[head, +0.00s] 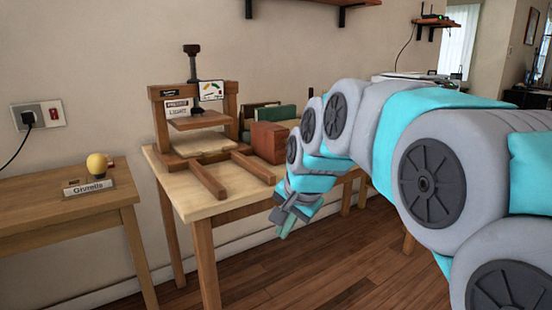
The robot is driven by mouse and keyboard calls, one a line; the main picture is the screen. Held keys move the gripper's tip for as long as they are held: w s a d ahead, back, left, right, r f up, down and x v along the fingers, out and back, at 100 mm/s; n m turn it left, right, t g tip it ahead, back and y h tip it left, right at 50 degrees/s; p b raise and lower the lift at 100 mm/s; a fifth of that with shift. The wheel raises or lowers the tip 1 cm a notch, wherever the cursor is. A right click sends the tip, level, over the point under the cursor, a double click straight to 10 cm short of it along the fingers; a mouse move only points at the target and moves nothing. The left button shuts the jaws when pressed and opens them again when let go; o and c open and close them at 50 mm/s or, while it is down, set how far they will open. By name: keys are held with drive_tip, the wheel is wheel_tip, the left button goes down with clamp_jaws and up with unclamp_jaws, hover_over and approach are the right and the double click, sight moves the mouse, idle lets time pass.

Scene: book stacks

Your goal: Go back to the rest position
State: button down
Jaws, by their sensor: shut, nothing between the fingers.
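My gripper (286,219) is at the end of my arm, which reaches in from the right. It points down and to the left, in front of the right part of the wooden table (225,199). The fingers are together and hold nothing. The gripper is apart from the wooden press (195,125) and the books on the table. My arm hides the table's right end.
A reddish-brown block (269,141) and green books (281,113) stand right of the press. A lower side table (62,217) at left holds a yellow knob (97,164) and nameplate (89,188). The wooden floor (340,265) in front is clear.

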drive_tip(key=s+d+f+n+g+h, duration=0.1)
drive_tip(key=s+d+f, duration=0.3)
drive_tip(key=s, duration=0.6)
drive_tip(key=s+d+f+n+g, duration=0.3)
drive_tip(key=s+d+f, duration=0.2)
drive_tip(key=s, duration=0.6)
drive_tip(key=s+d+f+n+g+h, duration=0.1)
drive_tip(key=s+d+f+n+g, duration=0.1)
drive_tip(key=s+f, duration=0.6)
drive_tip(key=shift+s+d+n+h, duration=0.3)
drive_tip(key=shift+s+d+n, duration=0.2)
drive_tip(key=shift+s+d, duration=0.7)
